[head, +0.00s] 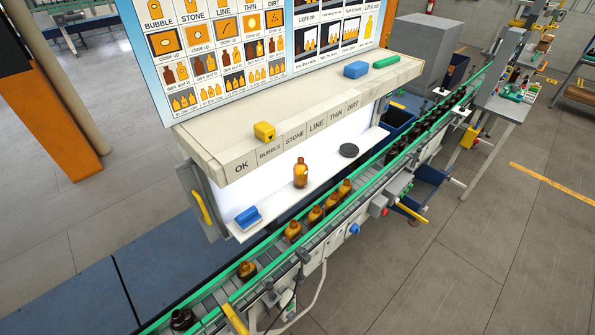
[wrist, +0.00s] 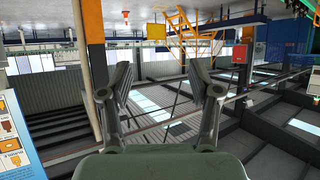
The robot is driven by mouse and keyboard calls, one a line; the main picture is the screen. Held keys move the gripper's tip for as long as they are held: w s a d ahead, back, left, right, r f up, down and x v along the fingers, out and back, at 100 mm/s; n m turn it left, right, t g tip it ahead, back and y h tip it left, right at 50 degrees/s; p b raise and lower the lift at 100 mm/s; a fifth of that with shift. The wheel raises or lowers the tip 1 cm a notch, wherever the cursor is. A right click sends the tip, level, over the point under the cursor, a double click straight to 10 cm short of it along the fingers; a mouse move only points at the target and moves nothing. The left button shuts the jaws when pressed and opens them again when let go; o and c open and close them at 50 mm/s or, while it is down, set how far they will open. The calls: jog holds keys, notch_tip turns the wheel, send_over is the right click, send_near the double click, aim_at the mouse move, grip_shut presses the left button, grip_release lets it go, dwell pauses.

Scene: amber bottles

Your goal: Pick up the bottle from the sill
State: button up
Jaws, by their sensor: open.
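An amber bottle (head: 300,173) stands upright on the white sill (head: 325,168) in front of the lit panel, in the head view. The sill is a narrow ledge between the panel and the conveyor. My gripper (wrist: 162,85) shows only in the wrist view, with its two fingers spread apart and nothing between them. It faces the open hall, and the bottle and sill are out of the wrist view. The gripper is not in the head view, so its distance from the bottle cannot be told.
A blue block (head: 248,217) and a dark round disc (head: 348,150) sit on the sill, either side of the bottle. A conveyor (head: 330,222) with several amber bottles runs along the front.

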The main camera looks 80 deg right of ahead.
jog(key=shift+o, duration=0.3)
jog(key=o, duration=0.6)
